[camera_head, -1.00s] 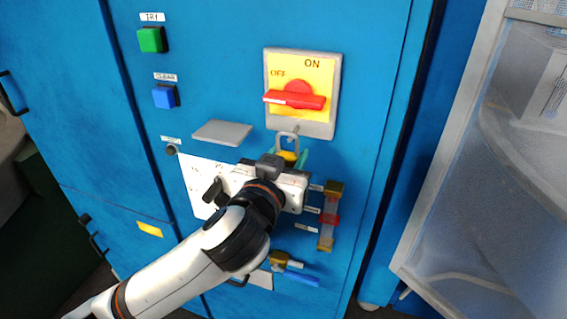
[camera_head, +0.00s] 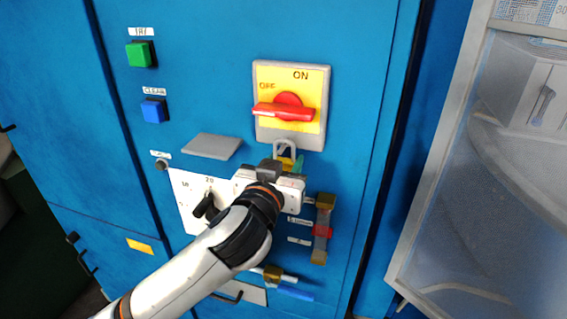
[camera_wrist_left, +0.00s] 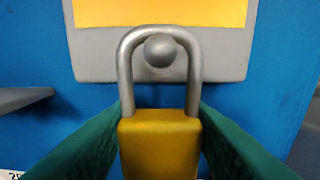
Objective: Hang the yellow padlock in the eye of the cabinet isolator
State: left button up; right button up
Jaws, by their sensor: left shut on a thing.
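The yellow padlock (camera_wrist_left: 160,146) is upright between the green fingertips of my left gripper (camera_head: 286,164), which is shut on its body. Its grey shackle (camera_wrist_left: 125,72) points up; in the head view the shackle (camera_head: 277,150) overlaps the lower edge of the isolator plate (camera_head: 262,133). In the left wrist view the isolator's eye (camera_wrist_left: 160,50) shows as a round grey knob end-on, framed inside the top of the shackle. I cannot tell whether the shackle is around it or in front of it. The isolator's red handle (camera_head: 284,112) lies roughly level, toward OFF.
A grey ledge (camera_head: 212,146) juts from the blue cabinet left of the gripper. A black knob (camera_head: 206,206) sits below it, and a gauge with a red band (camera_head: 322,231) is to the right. A mesh-like panel (camera_head: 480,180) stands at far right.

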dwell(0.4)
pick_arm(q)
jog(key=o, duration=1.1)
